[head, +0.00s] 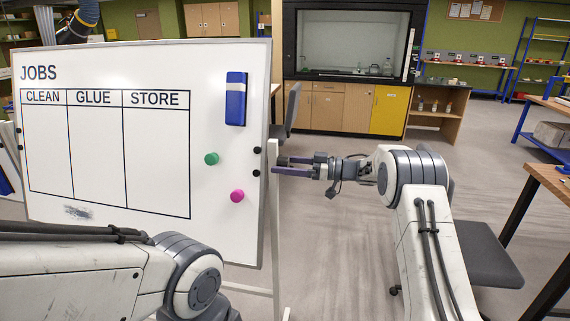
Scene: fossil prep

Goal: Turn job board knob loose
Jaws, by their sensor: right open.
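The white job board (130,215) stands on a frame at the left, headed JOBS with columns CLEAN, GLUE and STORE. Two small dark knobs, an upper one (257,151) and a lower one (257,172), sit at its right edge, close to the stand's white post (273,215). My right gripper (279,165) is open, its fingers pointing left at this edge, just right of the knobs. I see nothing between its fingers; whether they touch the post or board I cannot tell. My left arm crosses the lower left, and its gripper is out of view.
A blue eraser (236,99), a green magnet (211,158) and a pink magnet (237,196) are on the board. A dark grey stool (485,255) and a wooden table (552,180) stand at the right. The floor (330,250) between is clear.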

